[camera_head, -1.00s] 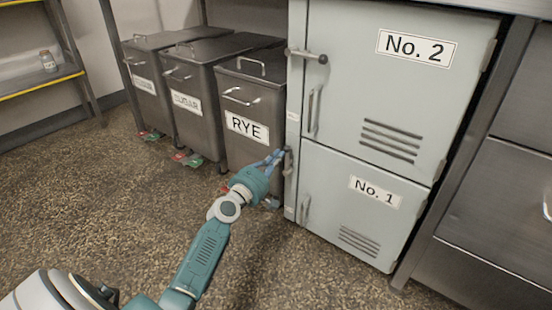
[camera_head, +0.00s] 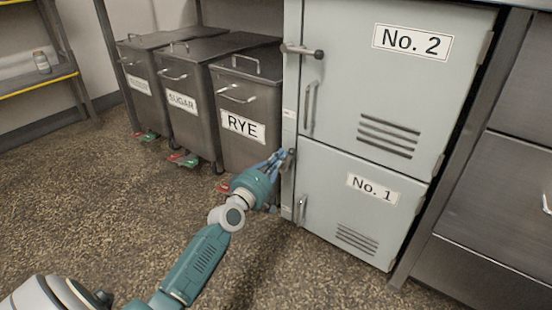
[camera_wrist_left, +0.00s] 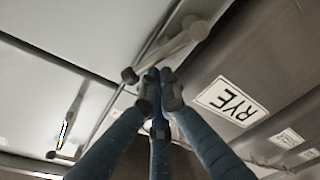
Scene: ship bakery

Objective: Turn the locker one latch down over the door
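The locker (camera_head: 345,150) is pale grey-green, with door No. 2 above door No. 1 (camera_head: 350,222); both look shut. The locker one latch (camera_head: 292,156) is by the left post, near the top of door No. 1, partly hidden by my fingers. In the left wrist view, turned over, the latch (camera_wrist_left: 168,51) is a bar with a dark knob at one end and a pale knob at the other. My left gripper (camera_head: 283,158) is beside it. In the wrist view its blue fingers (camera_wrist_left: 158,85) are drawn together at the dark knob; I cannot tell whether they touch. My right gripper is out of view.
The upper latch (camera_head: 302,51) lies level across door No. 2's left edge. Several grey bins stand left of the locker, the RYE bin (camera_head: 247,95) closest to my gripper. Steel drawers (camera_head: 490,205) stand at right. The floor (camera_head: 130,215) in front is clear.

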